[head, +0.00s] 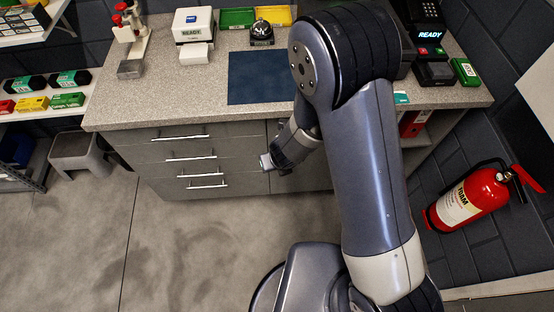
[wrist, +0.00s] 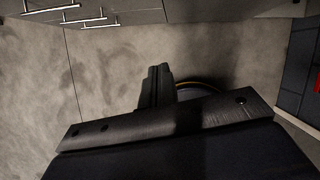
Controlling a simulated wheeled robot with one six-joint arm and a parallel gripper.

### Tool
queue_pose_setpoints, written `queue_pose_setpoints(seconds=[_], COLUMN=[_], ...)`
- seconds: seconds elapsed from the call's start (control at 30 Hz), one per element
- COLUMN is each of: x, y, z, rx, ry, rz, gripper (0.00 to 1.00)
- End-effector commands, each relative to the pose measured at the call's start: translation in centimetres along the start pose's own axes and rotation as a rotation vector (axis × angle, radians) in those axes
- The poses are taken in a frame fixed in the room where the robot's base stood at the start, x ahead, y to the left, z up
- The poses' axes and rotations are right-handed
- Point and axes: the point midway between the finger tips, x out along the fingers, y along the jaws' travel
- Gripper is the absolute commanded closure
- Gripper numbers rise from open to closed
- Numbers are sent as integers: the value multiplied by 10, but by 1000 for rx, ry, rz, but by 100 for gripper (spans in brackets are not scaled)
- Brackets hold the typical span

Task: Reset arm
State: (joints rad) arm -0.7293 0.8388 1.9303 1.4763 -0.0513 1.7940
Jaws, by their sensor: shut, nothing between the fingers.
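My arm folds over the counter's front edge, and my gripper (head: 284,172) hangs in front of the drawer unit in the head view. It is small and partly hidden by my wrist there. In the wrist view my gripper (wrist: 158,70) shows as two dark fingers close together, with nothing between them. It is clear of the counter and hangs over the floor.
The speckled counter (head: 140,98) holds a white printer (head: 193,24), a dark blue mat (head: 257,78), a bell (head: 262,33) and a card terminal (head: 436,73). Drawers (head: 190,155) are shut. Floor (head: 190,250) is clear.

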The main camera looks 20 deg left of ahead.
Motion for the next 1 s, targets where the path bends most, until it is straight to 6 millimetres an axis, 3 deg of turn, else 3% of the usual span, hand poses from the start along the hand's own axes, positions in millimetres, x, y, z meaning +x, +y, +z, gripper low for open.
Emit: queue_pose_setpoints(seconds=[0.17,0.6,0.77,1.0], x=[-14,-11,4,45], y=[1,1,0,-4], z=[0,-1,-2,-3], rx=[0,0,0,1], ry=[0,0,1,1], rz=[0,0,-1,-1], gripper=[100,100,100,100])
